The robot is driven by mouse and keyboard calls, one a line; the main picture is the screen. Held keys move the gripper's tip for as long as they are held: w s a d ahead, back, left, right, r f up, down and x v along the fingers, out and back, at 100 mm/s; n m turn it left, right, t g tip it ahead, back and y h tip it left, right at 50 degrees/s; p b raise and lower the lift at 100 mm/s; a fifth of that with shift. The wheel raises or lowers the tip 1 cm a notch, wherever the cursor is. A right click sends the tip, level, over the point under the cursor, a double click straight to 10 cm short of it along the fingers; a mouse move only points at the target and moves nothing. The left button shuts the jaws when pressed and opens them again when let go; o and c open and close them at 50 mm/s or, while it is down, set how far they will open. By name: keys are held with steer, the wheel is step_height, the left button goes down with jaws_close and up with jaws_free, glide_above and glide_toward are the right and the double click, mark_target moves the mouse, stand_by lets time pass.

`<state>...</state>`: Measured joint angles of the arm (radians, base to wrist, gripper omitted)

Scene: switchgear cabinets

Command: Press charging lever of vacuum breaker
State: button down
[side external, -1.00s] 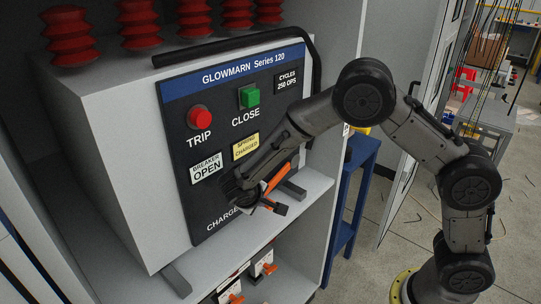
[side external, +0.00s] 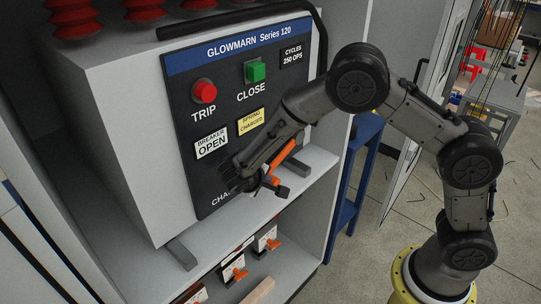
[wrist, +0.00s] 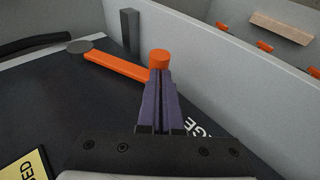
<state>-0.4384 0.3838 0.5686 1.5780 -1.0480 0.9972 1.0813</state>
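The vacuum breaker (side external: 140,120) is a grey box with a dark front panel (side external: 200,165). Its orange charging lever (side external: 283,155) is at the lower right of the panel, partly hidden by my gripper (side external: 245,178). My gripper's purple fingers (wrist: 160,78) are together, with the tips right at the knob. The knob shows beyond the tips, not between them; I cannot tell whether they touch. My gripper also covers part of the "CHARGE" label.
A red TRIP button (side external: 204,92) and a green CLOSE button (side external: 255,71) sit above on the panel. Labels read "BREAKER OPEN" (side external: 212,141) and "SPRING CHARGED" (side external: 250,123). Orange-handled devices (side external: 234,268) stand on the shelf below. The cabinet side wall is close on the right.

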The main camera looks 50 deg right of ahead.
steer(key=w+v, duration=0.1)
steer(key=v, duration=1.2)
steer(key=shift+r, duration=0.6)
